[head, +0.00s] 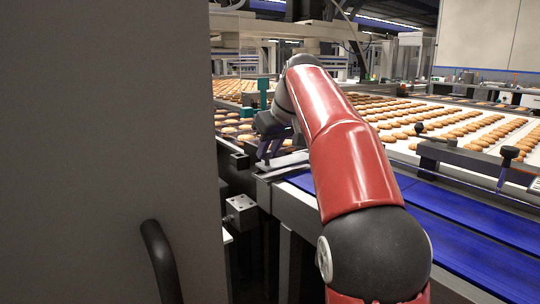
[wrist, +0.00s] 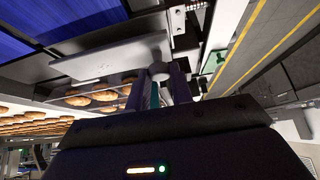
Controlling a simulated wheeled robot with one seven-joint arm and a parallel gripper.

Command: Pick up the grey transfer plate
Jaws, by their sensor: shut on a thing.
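The grey transfer plate (head: 284,163) lies at the left end of the blue belt, beside the biscuit conveyor. In the wrist view the plate (wrist: 100,60) is a flat, pale grey sheet reaching left from my fingertips. My gripper (head: 268,157) points down at the plate from above. In the wrist view my gripper (wrist: 158,72) is shut on a rounded grey part at the plate's right end. The fingers hide some of that part. I cannot tell whether the plate is clear of the surface under it.
The blue belt (head: 465,230) runs to the right of my arm. Biscuits lie in rows on a white conveyor (head: 440,118) behind it. A large grey panel (head: 105,130) blocks the left side.

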